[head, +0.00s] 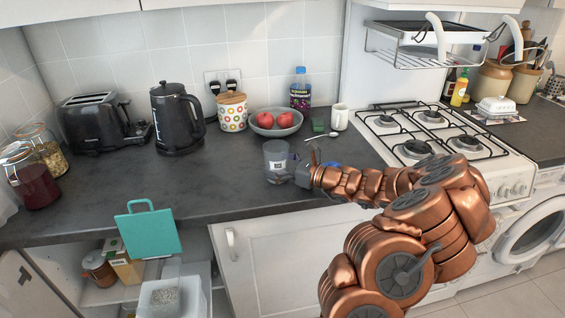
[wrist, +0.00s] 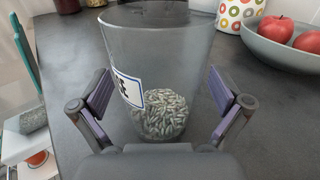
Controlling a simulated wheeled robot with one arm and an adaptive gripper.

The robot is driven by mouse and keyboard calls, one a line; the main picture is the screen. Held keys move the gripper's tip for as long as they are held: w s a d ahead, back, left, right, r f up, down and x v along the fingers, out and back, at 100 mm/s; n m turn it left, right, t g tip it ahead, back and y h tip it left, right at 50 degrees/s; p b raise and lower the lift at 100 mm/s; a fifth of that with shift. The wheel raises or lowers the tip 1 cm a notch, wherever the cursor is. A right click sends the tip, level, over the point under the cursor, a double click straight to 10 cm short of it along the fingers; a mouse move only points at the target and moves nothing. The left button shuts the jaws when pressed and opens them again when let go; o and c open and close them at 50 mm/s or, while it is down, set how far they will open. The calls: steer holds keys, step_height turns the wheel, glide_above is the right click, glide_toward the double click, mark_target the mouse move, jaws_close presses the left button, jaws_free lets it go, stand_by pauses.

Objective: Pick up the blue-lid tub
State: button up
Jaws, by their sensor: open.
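A clear tub (head: 278,157) with a small white label stands upright on the dark counter near its front edge. It fills the middle of the wrist view (wrist: 160,60), with grey-white pellets in its bottom. My gripper (head: 290,174) is at the tub's front right in the head view. In the wrist view my gripper (wrist: 160,97) is open, with one purple-padded finger on each side of the tub. Gaps show between pads and tub. A small blue item (head: 332,163) shows behind my arm, mostly hidden.
A grey bowl (head: 275,127) with red apples, a dotted canister (head: 232,114), a black kettle (head: 178,120) and a white mug (head: 339,118) stand behind the tub. A gas stove (head: 440,140) is at right. The counter left of the tub is clear.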

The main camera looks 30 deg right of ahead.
steer(key=c, duration=1.8)
steer(key=shift+c, duration=0.5)
steer(key=shift+r, duration=0.1)
